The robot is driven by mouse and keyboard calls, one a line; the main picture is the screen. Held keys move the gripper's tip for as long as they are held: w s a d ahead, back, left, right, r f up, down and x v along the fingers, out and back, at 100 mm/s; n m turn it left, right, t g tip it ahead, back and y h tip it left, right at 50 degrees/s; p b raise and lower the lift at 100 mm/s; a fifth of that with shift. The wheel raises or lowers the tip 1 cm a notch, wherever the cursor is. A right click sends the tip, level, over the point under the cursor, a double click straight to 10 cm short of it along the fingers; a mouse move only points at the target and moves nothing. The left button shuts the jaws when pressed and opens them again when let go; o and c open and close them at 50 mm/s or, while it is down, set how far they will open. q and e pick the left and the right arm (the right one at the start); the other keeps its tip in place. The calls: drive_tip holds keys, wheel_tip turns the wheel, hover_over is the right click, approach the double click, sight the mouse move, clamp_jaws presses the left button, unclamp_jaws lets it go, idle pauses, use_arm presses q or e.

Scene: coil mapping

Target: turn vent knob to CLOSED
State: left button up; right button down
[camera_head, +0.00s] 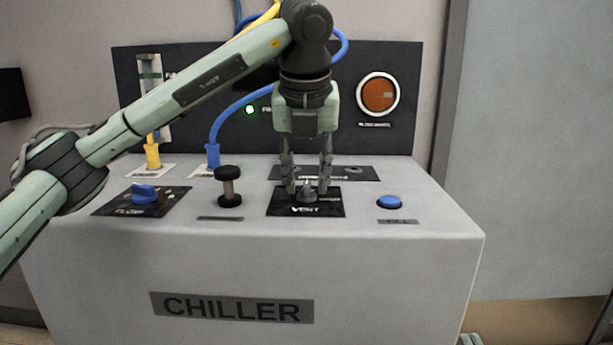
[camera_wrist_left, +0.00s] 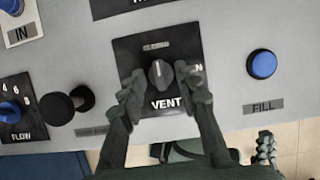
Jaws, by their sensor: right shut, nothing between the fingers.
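The grey vent knob (camera_head: 307,194) sits on a black VENT plate (camera_head: 283,207) on top of the chiller. It also shows in the left wrist view (camera_wrist_left: 161,74), where its pale mark points roughly up, toward a small label (camera_wrist_left: 156,46) too blurred to read. Another label at its right is partly hidden, with an N showing. My left gripper (camera_head: 307,186) points down over the plate, open, one finger on each side of the knob. Narrow gaps seem to show; contact is unclear. My right gripper (camera_wrist_left: 265,150) is shut and empty, low beyond the chiller's front edge.
A black knob (camera_head: 229,187) and the blue FLOW knob (camera_head: 145,194) stand left of the vent plate. A blue FILL button (camera_head: 390,202) is at its right. Blue and yellow hoses (camera_head: 213,155) rise behind. An orange round indicator (camera_head: 379,95) is on the back panel.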

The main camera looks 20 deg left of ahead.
use_arm(q)
drive_tip(key=shift+r, duration=0.3)
drive_tip(key=v, duration=1.1)
drive_tip(key=shift+r, duration=0.2)
drive_tip(key=shift+s, duration=0.15)
